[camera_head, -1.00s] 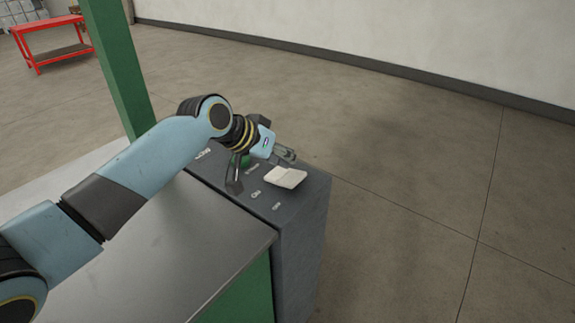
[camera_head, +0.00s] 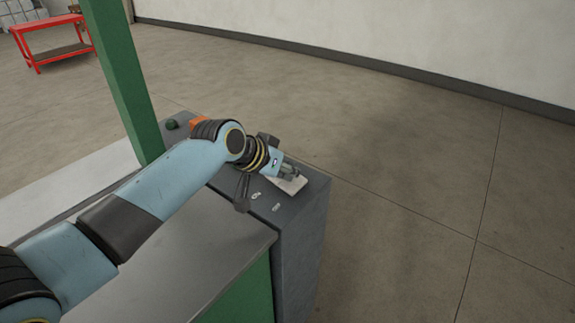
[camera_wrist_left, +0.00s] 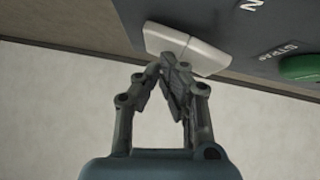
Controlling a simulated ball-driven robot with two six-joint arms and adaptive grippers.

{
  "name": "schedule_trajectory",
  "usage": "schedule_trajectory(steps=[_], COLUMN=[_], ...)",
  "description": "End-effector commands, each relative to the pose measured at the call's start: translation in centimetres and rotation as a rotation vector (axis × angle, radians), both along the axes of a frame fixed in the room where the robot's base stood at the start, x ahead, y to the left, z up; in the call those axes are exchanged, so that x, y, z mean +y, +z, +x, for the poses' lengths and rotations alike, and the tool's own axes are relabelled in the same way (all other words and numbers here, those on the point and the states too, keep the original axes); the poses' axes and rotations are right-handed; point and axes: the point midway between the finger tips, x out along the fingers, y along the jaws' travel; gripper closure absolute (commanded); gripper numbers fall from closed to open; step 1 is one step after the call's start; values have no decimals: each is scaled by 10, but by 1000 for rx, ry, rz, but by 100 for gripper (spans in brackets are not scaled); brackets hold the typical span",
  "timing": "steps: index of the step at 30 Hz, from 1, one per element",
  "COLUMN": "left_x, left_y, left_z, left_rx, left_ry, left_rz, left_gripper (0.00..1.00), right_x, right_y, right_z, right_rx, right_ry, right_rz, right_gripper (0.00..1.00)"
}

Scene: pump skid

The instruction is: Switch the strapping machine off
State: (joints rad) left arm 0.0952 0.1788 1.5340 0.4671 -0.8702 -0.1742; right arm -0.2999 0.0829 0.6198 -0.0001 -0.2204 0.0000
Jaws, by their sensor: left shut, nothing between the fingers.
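The strapping machine's white rocker switch (camera_head: 294,186) sits near the right end of the dark control panel (camera_head: 262,222). My left gripper (camera_head: 288,172) is shut and empty, with its fingertips over the rocker and hiding part of it. In the left wrist view the rocker (camera_wrist_left: 205,58) shows two halves meeting at a ridge. The closed fingertips (camera_wrist_left: 170,60) overlap its near edge by the middle; whether they touch it I cannot tell. Small white labels sit on the panel in front of the rocker. My right gripper is not in view.
A green button (camera_wrist_left: 300,67) with a label is beside the rocker. A dark green knob (camera_head: 172,124) and an orange part (camera_head: 199,121) show farther left. A green post (camera_head: 125,80) stands behind my left arm. Open floor lies right; a red cart (camera_head: 55,42) is far off.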

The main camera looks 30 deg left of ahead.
Motion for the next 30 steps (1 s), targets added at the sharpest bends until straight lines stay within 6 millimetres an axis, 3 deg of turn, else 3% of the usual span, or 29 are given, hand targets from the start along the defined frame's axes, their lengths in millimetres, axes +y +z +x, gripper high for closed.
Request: schedule_trajectory(steps=[23, 30], left_x=[16, 15], left_y=[4, 27], left_z=[2, 6], left_rx=[0, 0], left_ry=[0, 3], left_rz=[-1, -1], left_gripper=[100, 100], right_x=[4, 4], right_y=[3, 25], right_z=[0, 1], right_rx=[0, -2], right_ry=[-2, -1], right_rz=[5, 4], right_gripper=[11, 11])
